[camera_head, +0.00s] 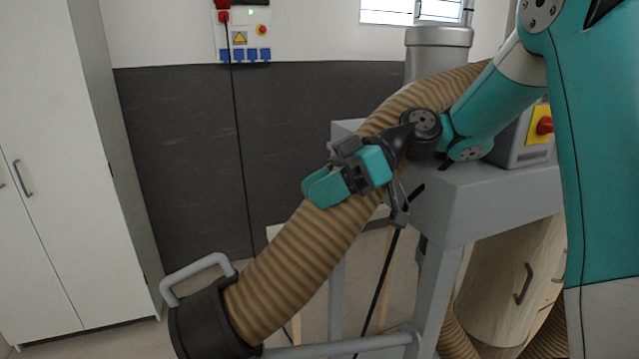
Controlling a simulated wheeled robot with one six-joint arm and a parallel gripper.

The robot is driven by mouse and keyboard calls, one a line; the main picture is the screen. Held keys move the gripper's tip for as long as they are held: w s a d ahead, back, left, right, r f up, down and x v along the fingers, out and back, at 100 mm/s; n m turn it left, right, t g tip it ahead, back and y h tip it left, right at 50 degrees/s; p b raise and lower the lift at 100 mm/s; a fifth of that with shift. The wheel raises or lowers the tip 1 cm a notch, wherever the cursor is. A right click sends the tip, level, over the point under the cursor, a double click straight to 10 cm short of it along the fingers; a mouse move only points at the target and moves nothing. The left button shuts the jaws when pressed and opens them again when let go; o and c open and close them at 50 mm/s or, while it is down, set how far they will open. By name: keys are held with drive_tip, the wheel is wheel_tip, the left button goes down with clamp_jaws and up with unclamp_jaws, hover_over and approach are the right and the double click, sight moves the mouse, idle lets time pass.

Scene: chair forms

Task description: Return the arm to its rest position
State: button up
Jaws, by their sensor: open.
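My arm (497,105) is teal and grey and reaches in from the upper right, bent at its joints. My gripper (352,180) is at its end, near the middle of the picture, with teal parts and dark joints. It is open, and nothing shows between its jaws. It appears in front of a ribbed brown hose (305,255); I cannot tell how much space lies between them. A column of my own body fills the right edge.
The hose runs from a grey machine (470,195) to a black nozzle (205,320) with a grey handle. A white cabinet (60,150) stands left. A socket panel (243,35) with a hanging cable is on the back wall.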

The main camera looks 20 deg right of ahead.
drive_tip(key=shift+a, duration=0.1)
idle(0.3)
drive_tip(key=s+a+f+m+g+h+b, duration=0.1)
drive_tip(key=s+a+f+m+h, duration=0.3)
drive_tip(key=s+a, duration=0.45)
drive_tip(key=s+d+f+m+h, duration=0.3)
drive_tip(key=s+d+h, duration=0.1)
drive_tip(key=s, duration=0.6)
drive_tip(key=shift+s+d+t+h+b, duration=0.3)
drive_tip(key=shift+d+t+h, duration=0.1)
drive_tip(key=shift+h, duration=0.3)
drive_tip(key=shift+a, duration=0.1)
